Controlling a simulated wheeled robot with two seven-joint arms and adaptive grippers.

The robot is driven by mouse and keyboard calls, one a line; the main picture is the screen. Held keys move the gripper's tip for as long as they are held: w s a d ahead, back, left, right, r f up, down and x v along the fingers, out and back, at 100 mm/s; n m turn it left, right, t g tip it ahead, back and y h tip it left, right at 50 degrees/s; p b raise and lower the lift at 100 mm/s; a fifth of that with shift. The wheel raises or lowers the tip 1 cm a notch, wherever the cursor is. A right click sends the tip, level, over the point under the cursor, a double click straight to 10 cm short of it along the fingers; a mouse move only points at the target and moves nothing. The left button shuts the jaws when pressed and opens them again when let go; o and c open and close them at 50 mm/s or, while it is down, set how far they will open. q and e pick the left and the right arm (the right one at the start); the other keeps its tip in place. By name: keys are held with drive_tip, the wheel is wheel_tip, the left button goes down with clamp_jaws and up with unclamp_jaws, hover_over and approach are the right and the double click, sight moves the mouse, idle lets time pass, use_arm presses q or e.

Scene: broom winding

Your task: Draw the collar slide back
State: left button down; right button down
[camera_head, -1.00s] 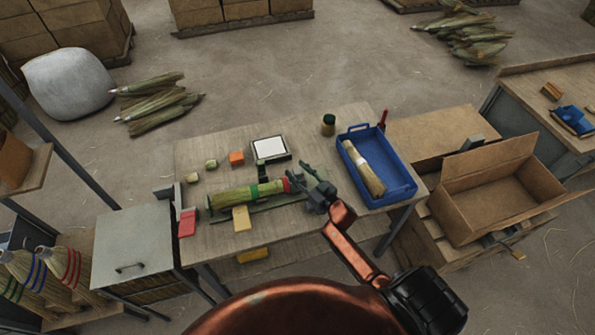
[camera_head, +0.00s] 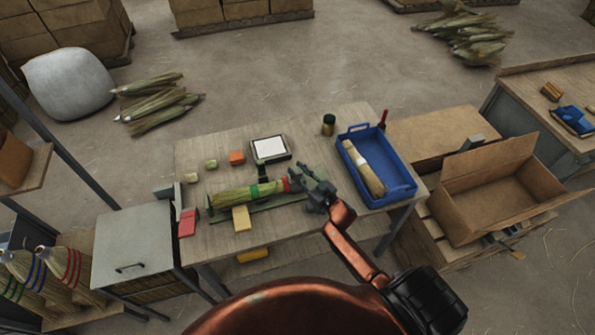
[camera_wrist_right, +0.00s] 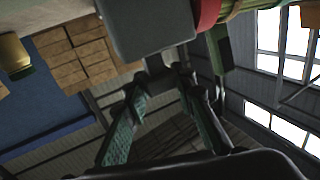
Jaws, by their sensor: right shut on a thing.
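A straw broom bundle (camera_head: 235,197) lies on a green fixture on the workbench, with a green band (camera_head: 254,190) and a red collar (camera_head: 287,185) at its right end. The red collar also shows at the top of the right wrist view (camera_wrist_right: 207,12), beside a grey block (camera_wrist_right: 150,28) that looks like the collar slide. My right gripper (camera_head: 306,183) is at the fixture's right end, just right of the red collar. Its fingers (camera_wrist_right: 163,85) are shut on a small part under the grey block, apparently the slide's grip; the contact is partly hidden. My left gripper is out of view.
A blue tray (camera_head: 402,190) holding a straw bundle stands right of my right gripper. A framed white panel (camera_head: 269,149), a green jar (camera_head: 328,125), a yellow block (camera_head: 241,218) and a red block (camera_head: 187,222) are on the bench. An open carton (camera_head: 490,205) stands farther right.

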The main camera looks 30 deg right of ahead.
drive_tip(key=shift+d, duration=0.15)
drive_tip(key=s+d, duration=0.1)
drive_tip(key=d, duration=0.5)
drive_tip(key=shift+s+p, duration=0.2)
drive_tip(key=shift+p, duration=0.1)
drive_tip(key=c, duration=1.7)
unclamp_jaws()
drive_tip(key=shift+s+d, duration=0.1)
drive_tip(key=shift+d, duration=0.05)
drive_tip(key=shift+o, duration=0.5)
drive_tip(key=shift+a, duration=0.2)
drive_tip(key=s+d, duration=0.2)
drive_tip(key=s, duration=0.9)
drive_tip(key=shift+s, duration=0.4)
